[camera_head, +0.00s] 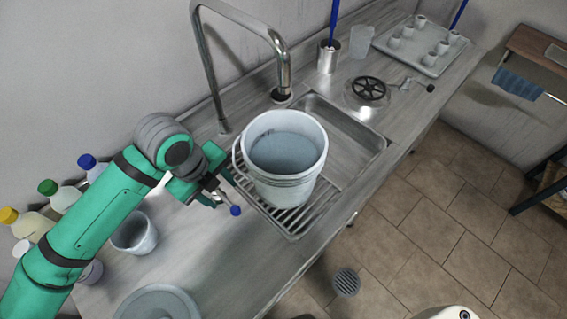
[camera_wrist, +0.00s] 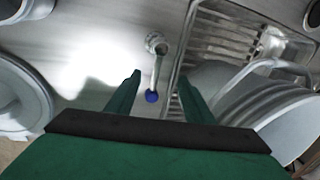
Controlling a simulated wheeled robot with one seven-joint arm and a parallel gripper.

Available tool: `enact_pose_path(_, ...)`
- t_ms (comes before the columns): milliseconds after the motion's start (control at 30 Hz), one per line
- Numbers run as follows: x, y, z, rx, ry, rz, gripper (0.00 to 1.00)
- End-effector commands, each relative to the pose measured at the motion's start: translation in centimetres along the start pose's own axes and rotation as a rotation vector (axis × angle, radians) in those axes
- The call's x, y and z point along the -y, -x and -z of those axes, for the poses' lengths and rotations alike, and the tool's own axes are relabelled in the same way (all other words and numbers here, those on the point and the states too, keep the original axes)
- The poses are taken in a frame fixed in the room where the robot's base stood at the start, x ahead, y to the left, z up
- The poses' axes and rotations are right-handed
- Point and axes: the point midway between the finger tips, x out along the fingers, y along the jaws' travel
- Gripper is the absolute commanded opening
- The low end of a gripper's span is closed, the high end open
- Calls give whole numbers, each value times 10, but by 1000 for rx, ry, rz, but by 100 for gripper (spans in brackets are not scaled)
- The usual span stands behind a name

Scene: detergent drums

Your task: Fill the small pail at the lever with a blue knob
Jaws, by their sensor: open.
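A pale grey pail (camera_head: 285,160) stands upright on the slatted rack at the sink. A bluish-grey surface shows inside it, and I cannot tell whether that is liquid. A smaller grey pail (camera_head: 135,233) stands on the counter to the left. The lever with a blue knob (camera_head: 235,210) is beside the rack; in the wrist view the blue knob (camera_wrist: 152,97) lies between my fingers. My gripper (camera_head: 212,190) is open, with one finger on each side of the lever (camera_wrist: 160,80), with visible gaps.
A tall metal spout (camera_head: 282,75) arches above the sink basin (camera_head: 345,150); no stream shows. Bottles with coloured caps (camera_head: 60,195) stand behind my arm. A round grey lid or drum top (camera_head: 157,303) is at the front left. A tray (camera_head: 420,50) with several small cups is at the back.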

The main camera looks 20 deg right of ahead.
Motion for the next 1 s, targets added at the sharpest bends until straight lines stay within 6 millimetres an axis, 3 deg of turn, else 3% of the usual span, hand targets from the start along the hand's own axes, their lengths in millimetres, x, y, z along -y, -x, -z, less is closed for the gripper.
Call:
enact_pose_path(400,2,20,0,1,0,-1,48)
enact_pose_path(867,1,25,0,1,0,-1,48)
enact_pose_path(1000,1,38,-1,4,1,-1,48)
